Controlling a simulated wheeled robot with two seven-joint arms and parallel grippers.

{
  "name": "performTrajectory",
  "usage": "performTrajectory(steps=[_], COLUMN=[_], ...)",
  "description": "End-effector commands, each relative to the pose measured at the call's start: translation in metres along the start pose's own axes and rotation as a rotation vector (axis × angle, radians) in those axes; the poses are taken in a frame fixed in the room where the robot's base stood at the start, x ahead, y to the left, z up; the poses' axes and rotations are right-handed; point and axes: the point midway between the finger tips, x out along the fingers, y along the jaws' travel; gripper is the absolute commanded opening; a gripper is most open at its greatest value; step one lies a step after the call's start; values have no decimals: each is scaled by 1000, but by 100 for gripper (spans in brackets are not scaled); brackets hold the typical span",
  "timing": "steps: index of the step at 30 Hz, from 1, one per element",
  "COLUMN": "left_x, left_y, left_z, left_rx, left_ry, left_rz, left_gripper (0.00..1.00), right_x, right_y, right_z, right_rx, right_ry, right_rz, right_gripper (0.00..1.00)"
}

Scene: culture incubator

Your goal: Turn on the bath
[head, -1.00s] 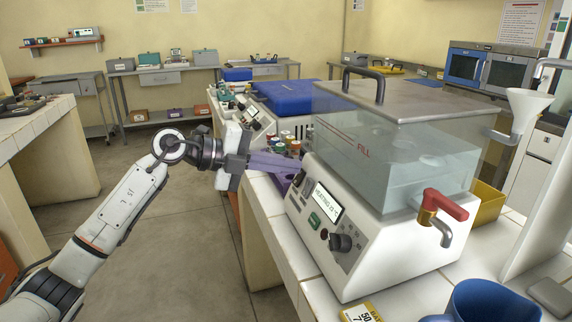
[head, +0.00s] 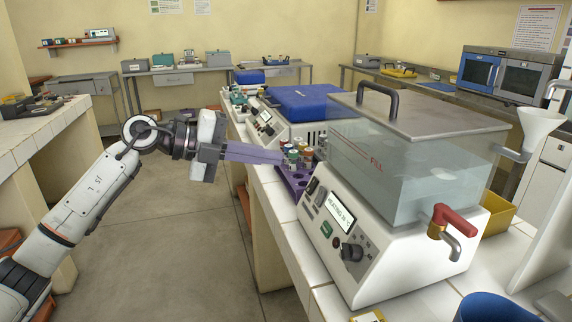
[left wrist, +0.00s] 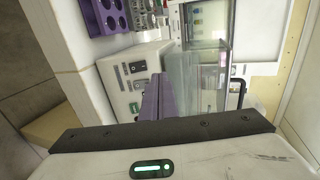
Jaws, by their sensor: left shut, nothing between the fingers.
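The bath (head: 385,250) is a white unit with a clear, water-filled tank (head: 400,165) and a grey lid on top. Its sloped front has a black rocker switch (head: 313,187), a lit display (head: 340,212) that appears to read HEATING, a green button (head: 326,229) and a black knob (head: 351,252). My left gripper (head: 282,157) is shut and empty, its purple fingers pointing right, left of the bath and apart from the switch in the picture. In the left wrist view the fingers (left wrist: 157,80) point toward the panel, with the switch (left wrist: 137,67) beside them. My right gripper is not in view.
A purple rack (head: 290,182) with several capped tubes stands left of the bath, close to my fingertips. A red-handled tap (head: 452,220) is on the bath's right. A blue container (head: 485,308) stands at the front right. The floor left of the counter is clear.

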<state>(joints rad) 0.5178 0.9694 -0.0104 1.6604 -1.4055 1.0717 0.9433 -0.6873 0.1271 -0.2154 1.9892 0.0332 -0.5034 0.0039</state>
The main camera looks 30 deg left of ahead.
Motion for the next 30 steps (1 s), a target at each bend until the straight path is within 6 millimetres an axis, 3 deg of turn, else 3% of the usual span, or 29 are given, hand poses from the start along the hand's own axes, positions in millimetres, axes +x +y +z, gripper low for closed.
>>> performTrajectory(steps=[3, 10, 30], left_x=[-24, -50, -53], left_y=[-3, -11, -13], left_z=[1, 0, -1], left_rx=[0, 0, -1], left_ry=[-2, 1, 3], left_rz=[4, 2, -5], left_gripper=[0, 0, 0], right_x=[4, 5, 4], right_y=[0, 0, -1], right_z=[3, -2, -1], right_rx=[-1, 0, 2], right_ry=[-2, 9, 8], right_rz=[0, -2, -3], right_gripper=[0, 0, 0])
